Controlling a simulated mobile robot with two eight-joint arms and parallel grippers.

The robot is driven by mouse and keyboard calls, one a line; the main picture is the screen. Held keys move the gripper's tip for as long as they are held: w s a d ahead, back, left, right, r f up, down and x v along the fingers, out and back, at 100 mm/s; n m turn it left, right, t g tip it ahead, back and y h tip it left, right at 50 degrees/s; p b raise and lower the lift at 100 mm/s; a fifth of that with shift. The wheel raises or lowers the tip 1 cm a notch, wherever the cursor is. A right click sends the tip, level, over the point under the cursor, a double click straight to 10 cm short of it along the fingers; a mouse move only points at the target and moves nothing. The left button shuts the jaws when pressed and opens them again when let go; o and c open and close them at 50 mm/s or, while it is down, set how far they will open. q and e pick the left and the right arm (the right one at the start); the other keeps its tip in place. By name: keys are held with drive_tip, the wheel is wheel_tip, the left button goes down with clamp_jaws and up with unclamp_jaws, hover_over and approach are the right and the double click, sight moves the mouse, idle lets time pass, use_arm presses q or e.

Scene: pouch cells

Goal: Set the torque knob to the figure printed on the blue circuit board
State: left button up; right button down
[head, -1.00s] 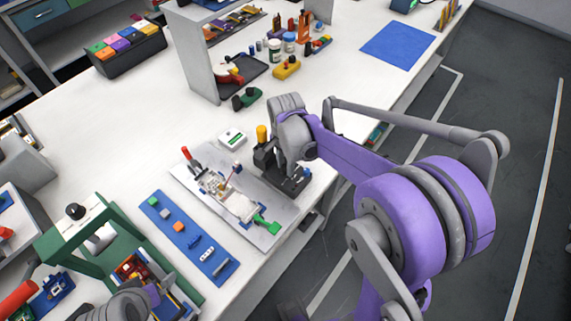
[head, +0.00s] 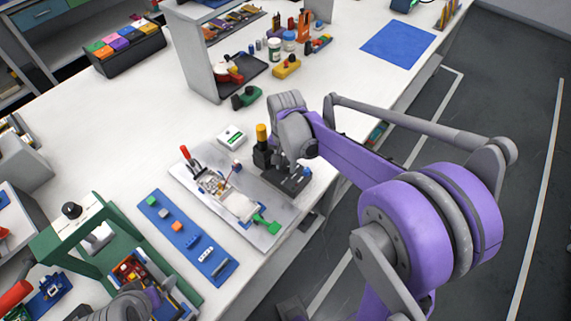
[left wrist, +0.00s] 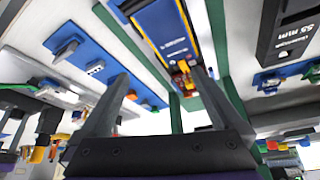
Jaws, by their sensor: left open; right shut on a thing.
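A black round knob (head: 71,210) sits on the white top of a green stand (head: 60,240) at the lower left; no scale is legible. A blue board (head: 180,297) lies in the stand's lower part, partly behind my left arm. In the left wrist view a blue board with yellow edges (left wrist: 163,30) carries small white print I cannot read. My left gripper (left wrist: 160,75) is open, its fingers on either side of that board's lower end. My right gripper (head: 291,170) is shut over a dark base beside a yellow-handled black fixture (head: 262,150); what it holds is hidden.
A grey plate with a clamp assembly (head: 215,195) and a blue strip with small parts (head: 185,240) lie between the arms. A black block printed "55 mm" (left wrist: 290,30) shows in the left wrist view. A blue mat (head: 398,46) lies far back; the bench's centre-left is clear.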

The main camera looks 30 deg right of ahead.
sight(286, 166)
use_arm(q)
drive_tip(key=shift+s+f, duration=0.1)
drive_tip(key=shift+f, duration=0.2)
use_arm(e)
drive_tip(key=shift+n, duration=2.1)
drive_tip(key=c, duration=0.5)
unclamp_jaws()
drive_tip(key=shift+r, duration=0.15)
use_arm(q)
drive_tip(key=shift+r, duration=0.55)
use_arm(e)
wheel_tip(286, 166, up, 11)
drive_tip(key=shift+f, duration=0.2)
